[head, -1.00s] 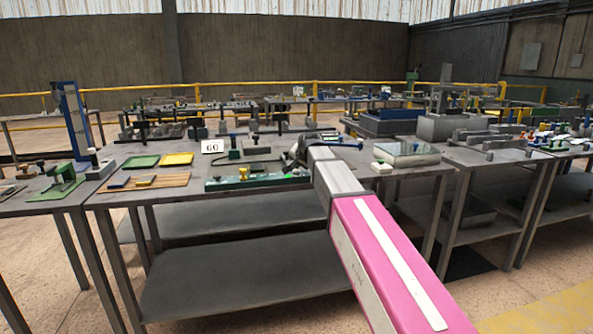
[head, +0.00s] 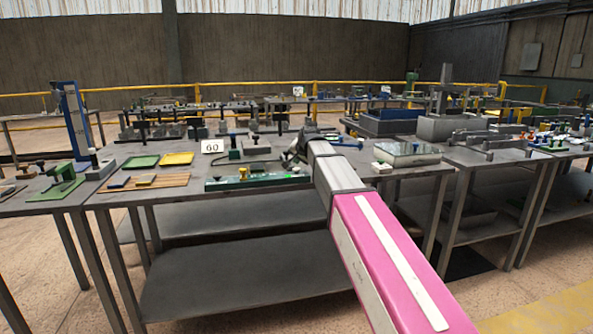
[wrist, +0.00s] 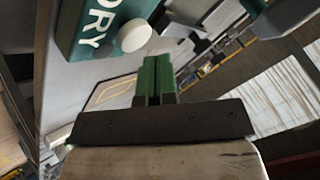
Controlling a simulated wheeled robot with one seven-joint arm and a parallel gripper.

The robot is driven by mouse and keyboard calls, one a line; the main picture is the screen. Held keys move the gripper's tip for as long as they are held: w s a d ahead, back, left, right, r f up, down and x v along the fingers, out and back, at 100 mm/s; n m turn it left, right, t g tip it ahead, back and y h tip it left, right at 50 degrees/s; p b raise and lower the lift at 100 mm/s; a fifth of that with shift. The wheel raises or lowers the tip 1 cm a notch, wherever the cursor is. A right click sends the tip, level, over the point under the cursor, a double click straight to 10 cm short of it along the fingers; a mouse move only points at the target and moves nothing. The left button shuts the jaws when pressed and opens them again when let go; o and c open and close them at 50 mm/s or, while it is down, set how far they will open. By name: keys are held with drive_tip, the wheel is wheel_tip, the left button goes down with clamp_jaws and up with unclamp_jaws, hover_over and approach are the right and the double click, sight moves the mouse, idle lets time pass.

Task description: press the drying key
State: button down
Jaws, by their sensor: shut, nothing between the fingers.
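In the wrist view, a teal box (wrist: 90,25) with white letters ending in "RY" shows at the upper left. A round white button (wrist: 134,35) stands out at its edge. My gripper (wrist: 157,70) has green fingers pressed together with nothing between them. In this picture the fingertips lie below and a little right of the button, with a visible gap; the depth between them is hard to judge. In the head view, my arm reaches over the middle bench and hides part of its top. The fingertips and the lettering cannot be made out there.
The middle bench (head: 215,198) holds a green panel (head: 258,181), a green tray (head: 140,162), a yellow tray (head: 177,159) and a "60" sign (head: 212,146). A silver-topped box (head: 407,154) stands right of my arm. More cluttered benches stand on both sides.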

sight(298, 168)
drive_tip(key=shift+r, duration=2.55)
